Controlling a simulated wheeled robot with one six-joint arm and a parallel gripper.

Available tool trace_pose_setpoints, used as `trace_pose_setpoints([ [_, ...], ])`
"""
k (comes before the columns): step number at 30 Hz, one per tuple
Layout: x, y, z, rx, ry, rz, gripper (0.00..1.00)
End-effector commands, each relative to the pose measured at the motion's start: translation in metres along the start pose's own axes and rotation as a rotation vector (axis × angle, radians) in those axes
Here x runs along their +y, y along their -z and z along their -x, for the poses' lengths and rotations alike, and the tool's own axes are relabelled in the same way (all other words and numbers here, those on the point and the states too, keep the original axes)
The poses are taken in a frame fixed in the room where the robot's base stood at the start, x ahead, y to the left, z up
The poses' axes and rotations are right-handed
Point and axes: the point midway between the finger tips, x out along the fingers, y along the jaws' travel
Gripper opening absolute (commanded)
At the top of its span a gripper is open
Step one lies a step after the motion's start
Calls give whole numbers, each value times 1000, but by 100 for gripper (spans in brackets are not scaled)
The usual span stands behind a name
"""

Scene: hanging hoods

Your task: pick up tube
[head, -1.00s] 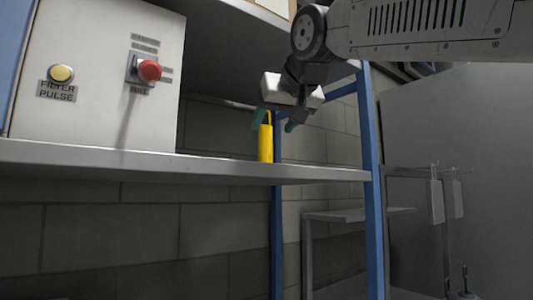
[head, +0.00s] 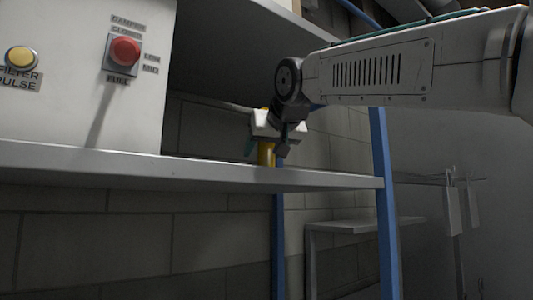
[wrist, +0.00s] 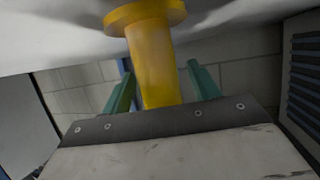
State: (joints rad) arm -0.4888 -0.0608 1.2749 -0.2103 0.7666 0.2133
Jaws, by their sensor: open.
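The yellow tube (head: 266,153) stands upright on the metal shelf (head: 190,172), near its right end. My gripper (head: 265,149) is at the tube, and its body hides part of it in the head view. In the wrist view, the tube (wrist: 152,60) with its wide flanged end lies between the two green fingers (wrist: 162,85). The fingers are open, with a gap on each side of the tube. The tube's far end is hidden behind the gripper's body.
A grey control box with a red knob (head: 125,52) and a yellow button (head: 20,58) stands on the shelf at left. A blue upright post (head: 384,200) is at the shelf's right end. A brick wall is behind. Bare shelf lies between box and tube.

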Motion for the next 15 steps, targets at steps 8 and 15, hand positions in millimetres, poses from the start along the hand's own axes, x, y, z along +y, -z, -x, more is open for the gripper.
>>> trace_pose_setpoints([
  [8,-1,1,-7,2,2,0,61],
  [15,-1,1,-7,2,2,1,5],
])
